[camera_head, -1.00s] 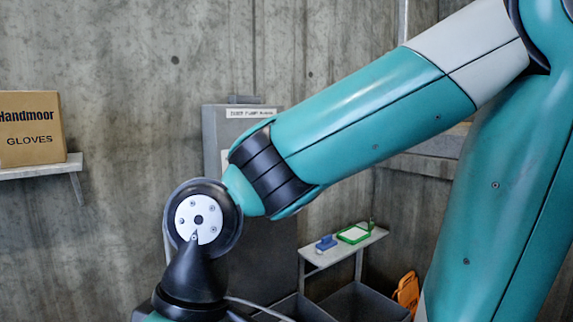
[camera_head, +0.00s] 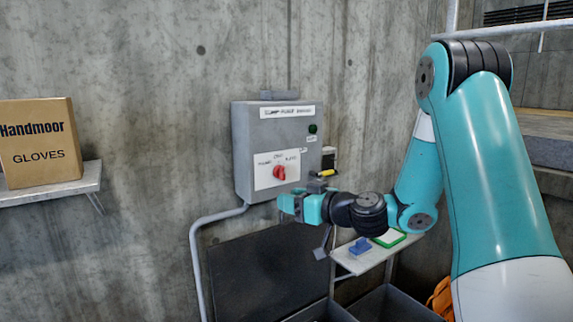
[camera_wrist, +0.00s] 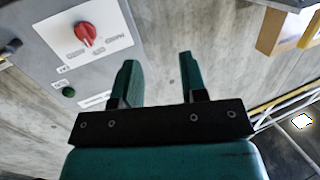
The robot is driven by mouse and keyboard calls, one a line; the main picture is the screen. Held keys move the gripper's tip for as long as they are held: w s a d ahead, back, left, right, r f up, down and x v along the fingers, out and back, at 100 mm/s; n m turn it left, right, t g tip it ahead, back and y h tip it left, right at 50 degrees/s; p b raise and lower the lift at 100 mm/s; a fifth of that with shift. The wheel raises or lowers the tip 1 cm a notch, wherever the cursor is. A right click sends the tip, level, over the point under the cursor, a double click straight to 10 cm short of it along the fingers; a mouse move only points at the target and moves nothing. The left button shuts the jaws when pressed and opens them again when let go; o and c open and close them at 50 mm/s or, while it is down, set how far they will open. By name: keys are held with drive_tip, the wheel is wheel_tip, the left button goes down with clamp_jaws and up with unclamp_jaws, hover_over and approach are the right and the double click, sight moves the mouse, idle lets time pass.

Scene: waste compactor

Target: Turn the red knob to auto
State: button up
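The red knob (camera_head: 279,173) is on a white label plate (camera_head: 268,181) on the front of a grey control box (camera_head: 243,146) fixed to the concrete wall. The word above the knob and those on either side are too small to read surely. The knob also shows at the upper left of the wrist view (camera_wrist: 86,34). My gripper (camera_head: 290,204) is just below the box's lower right part in the head view. In the wrist view its two teal fingers (camera_wrist: 160,72) are apart with nothing between them. The fingers are clear of the knob.
A green button (camera_head: 313,128) is at the box's upper right. A small shelf (camera_head: 362,263) with a blue item (camera_head: 360,246) and a green-edged item (camera_head: 390,238) is below my arm. A glove carton (camera_head: 38,142) stands on a left shelf (camera_head: 50,190). Grey bins are below.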

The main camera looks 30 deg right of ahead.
drive_tip(key=d+m+t+h, duration=0.25)
drive_tip(key=d+h, duration=0.25)
drive_tip(key=d, duration=0.5)
drive_tip(key=p, duration=1.4)
approach(285, 173)
drive_tip(key=shift+m+g, duration=0.25)
drive_tip(key=w, duration=0.5)
drive_tip(key=w+r, duration=0.1)
drive_tip(key=w, duration=0.2)
drive_tip(key=shift+w+a, duration=0.2)
drive_tip(key=shift+a, duration=0.1)
drive_tip(key=shift+w+f, duration=0.2)
drive_tip(key=shift+w, duration=0.2)
clamp_jaws()
